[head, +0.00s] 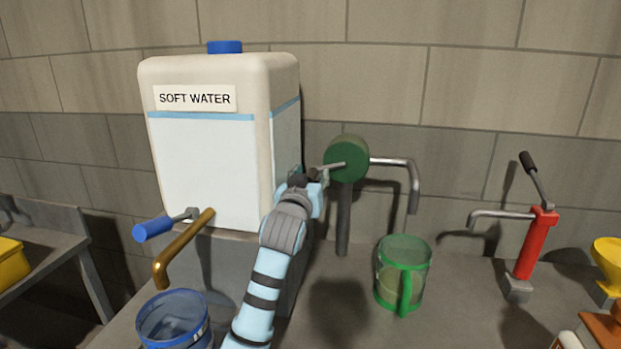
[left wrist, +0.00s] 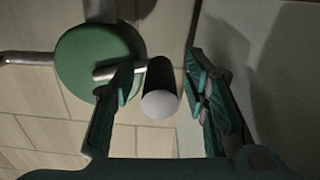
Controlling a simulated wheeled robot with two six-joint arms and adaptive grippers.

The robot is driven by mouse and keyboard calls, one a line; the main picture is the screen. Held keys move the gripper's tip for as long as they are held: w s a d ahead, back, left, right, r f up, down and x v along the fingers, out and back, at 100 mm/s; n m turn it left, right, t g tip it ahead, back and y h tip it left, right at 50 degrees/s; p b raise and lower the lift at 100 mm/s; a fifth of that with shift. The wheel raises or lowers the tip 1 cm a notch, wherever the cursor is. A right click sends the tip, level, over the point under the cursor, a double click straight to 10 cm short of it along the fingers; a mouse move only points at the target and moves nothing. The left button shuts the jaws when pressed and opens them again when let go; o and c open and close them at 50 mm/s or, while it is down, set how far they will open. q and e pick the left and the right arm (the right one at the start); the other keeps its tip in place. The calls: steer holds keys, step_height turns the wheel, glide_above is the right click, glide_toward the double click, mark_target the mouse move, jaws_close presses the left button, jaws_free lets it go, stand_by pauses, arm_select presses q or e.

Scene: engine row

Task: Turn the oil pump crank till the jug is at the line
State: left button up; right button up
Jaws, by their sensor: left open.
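The oil pump is a green drum (head: 350,150) on a dark post, with a grey spout (head: 405,165) bent down over a green see-through jug (head: 390,295). The jug stands upright on the bench and holds some yellowish liquid in its lower part. I cannot make out a separate line on it. In the left wrist view the drum (left wrist: 92,65) carries a metal crank arm ending in a dark, pale-tipped handle (left wrist: 160,103). My left gripper (head: 318,176) is at the crank. In the wrist view its open fingers (left wrist: 162,92) stand on either side of the handle.
A soft water tank (head: 205,165) with a brass spout (head: 180,250) and blue-handled crank (head: 153,231) stands left of my arm, above a blue see-through jug (head: 175,325). A red hand pump (head: 533,245) and yellow funnel (head: 608,255) are at the right.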

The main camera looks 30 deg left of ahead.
arm_select(q)
jaws_close()
steer(key=shift+f, duration=0.15)
steer(key=shift+w+d+f+n, duration=0.15)
steer(key=shift+d+f+n, duration=0.45)
steer(key=shift+n, duration=0.75)
steer(key=shift+w+d+f+n, duration=0.1)
steer(key=shift+d+f+n, duration=0.3)
steer(key=shift+f+n, duration=0.7)
steer(key=shift+w+d+f+n, duration=0.15)
steer(key=shift+d+f+n, duration=0.25)
steer(key=shift+n, duration=1.25)
steer(key=shift+d, duration=0.15)
jaws_free()
steer(key=shift+d, duration=0.1)
steer(key=shift+r, duration=0.1)
